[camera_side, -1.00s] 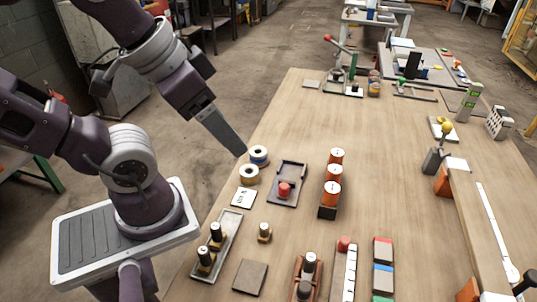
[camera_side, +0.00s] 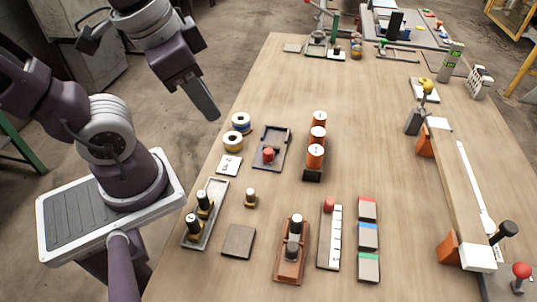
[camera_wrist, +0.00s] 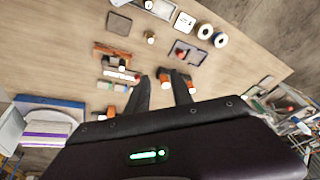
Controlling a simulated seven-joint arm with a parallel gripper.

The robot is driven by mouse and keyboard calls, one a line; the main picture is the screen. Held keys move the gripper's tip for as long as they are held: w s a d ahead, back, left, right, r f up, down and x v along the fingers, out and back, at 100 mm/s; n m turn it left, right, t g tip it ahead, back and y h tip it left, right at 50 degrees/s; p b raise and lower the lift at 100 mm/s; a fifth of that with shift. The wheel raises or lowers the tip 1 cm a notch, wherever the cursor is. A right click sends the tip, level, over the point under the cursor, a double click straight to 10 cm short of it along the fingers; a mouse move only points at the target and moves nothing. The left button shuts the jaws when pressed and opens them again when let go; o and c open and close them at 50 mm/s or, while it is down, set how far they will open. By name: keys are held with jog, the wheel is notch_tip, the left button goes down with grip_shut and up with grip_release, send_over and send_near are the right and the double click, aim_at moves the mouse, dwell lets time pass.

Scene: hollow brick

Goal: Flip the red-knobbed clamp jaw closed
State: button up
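A red ball knob (camera_side: 521,270) stands at the lower right corner in the side view, beside the hollow beam's near end; its jaw is cut off or unclear. At the back, another lever clamp (camera_side: 317,42) stands near the table's far edge, with a red tip cut by the frame top. I cannot tell which is the task's clamp. My gripper (camera_side: 212,112) hangs above the table's left edge, near the tape rolls, far from both. In the wrist view my gripper's fingers (camera_wrist: 163,90) are apart with nothing held between them.
The long hollow beam (camera_side: 462,185) lies along the right on orange blocks (camera_side: 448,249). A yellow-knobbed clamp (camera_side: 427,87) and a black knob (camera_side: 509,229) are beside it. Orange cylinders (camera_side: 315,157), tape rolls (camera_side: 233,141) and trays occupy the left and middle. The table's centre right is clear.

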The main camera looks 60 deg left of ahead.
jog(key=f+m+g, duration=0.1)
jog(key=w+f+m+y, duration=0.1)
jog(key=f+m+g+y, duration=0.1)
jog(key=f+m, duration=0.1)
jog(key=shift+w+a+f+g, duration=0.1)
jog(key=shift+w+g, duration=0.2)
jog(key=shift+w, duration=0.05)
grip_shut()
jog(key=w+d+f+m+t+y, duration=0.2)
jog(key=w+d+f+m+y, duration=0.1)
jog(key=f+m, duration=0.6)
jog(key=w+d+f+m+t+y, duration=0.3)
jog(key=f+m+y, duration=0.1)
jog(key=f+m, duration=0.6)
jog(key=shift+d, duration=0.15)
